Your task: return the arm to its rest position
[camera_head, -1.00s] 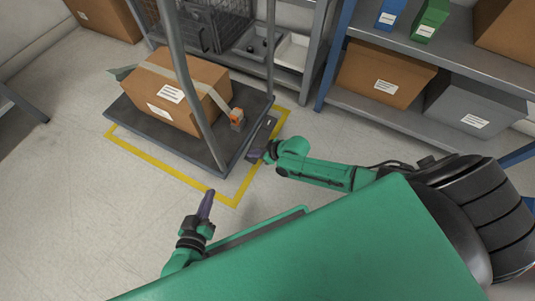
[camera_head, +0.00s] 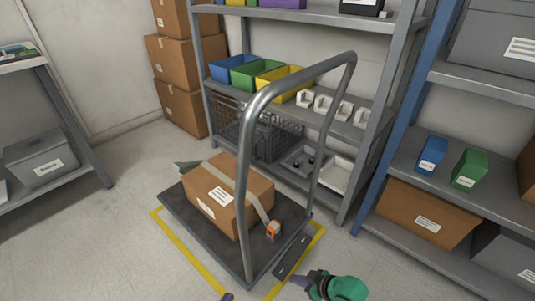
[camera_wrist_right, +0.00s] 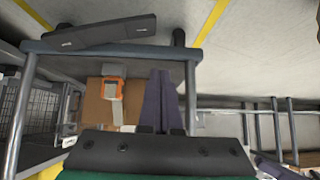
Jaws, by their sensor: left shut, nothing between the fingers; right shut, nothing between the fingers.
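My right gripper (camera_head: 299,281) shows at the bottom edge of the head view, beside the near right corner of the trolley. Its purple fingers are shut with nothing between them; they also show in the right wrist view (camera_wrist_right: 162,100). Only the tip of my left gripper (camera_head: 227,296) shows at the bottom edge, left of the right one; it is shut and holds nothing visible. Most of both arms is out of the head view.
A platform trolley (camera_head: 190,225) with a tall handle carries a strapped carton (camera_head: 222,190) with an orange buckle (camera_head: 273,230). A dark bar (camera_head: 292,258) lies at its near right edge. Shelves stand behind and at right. Floor at left is clear.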

